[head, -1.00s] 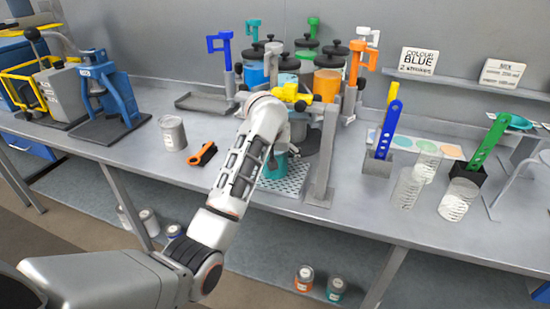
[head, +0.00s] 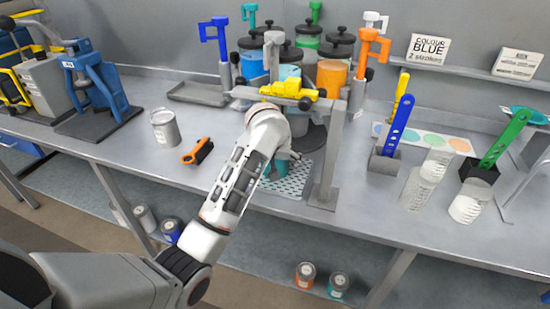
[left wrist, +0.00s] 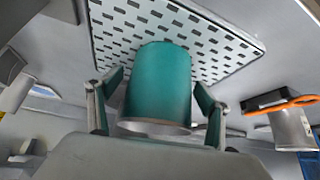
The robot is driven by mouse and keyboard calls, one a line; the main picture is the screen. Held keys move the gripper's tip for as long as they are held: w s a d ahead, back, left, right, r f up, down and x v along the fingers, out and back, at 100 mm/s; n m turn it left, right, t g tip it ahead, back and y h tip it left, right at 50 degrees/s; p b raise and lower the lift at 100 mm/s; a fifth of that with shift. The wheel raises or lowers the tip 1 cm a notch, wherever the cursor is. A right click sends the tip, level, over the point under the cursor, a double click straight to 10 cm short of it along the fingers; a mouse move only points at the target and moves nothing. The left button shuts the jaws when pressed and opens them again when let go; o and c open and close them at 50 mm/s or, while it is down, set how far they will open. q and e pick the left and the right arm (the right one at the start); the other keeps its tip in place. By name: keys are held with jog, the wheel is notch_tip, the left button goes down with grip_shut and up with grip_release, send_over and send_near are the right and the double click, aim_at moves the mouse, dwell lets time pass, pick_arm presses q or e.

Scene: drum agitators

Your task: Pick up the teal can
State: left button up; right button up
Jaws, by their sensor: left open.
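The teal can (left wrist: 158,85) stands on a white perforated tray (left wrist: 108,35) in the left wrist view. My left gripper (left wrist: 157,92) is open, with one finger on each side of the can. I cannot tell whether either finger touches it. In the head view my arm and wrist cover most of the can, and only a bit of teal (head: 281,167) shows beside the wrist. The perforated tray (head: 292,186) also shows there. My right gripper is in neither view.
A grey post (head: 328,160) stands right of the tray, with a yellow-clamped drum stand (head: 292,88) behind. An orange-handled brush (head: 197,151) and a grey can (head: 164,130) are to the left. Another teal-marked can (head: 338,284) is on the lower shelf.

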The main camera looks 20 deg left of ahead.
pick_arm(q)
jog(key=c, duration=1.7)
jog(key=shift+r, duration=0.15)
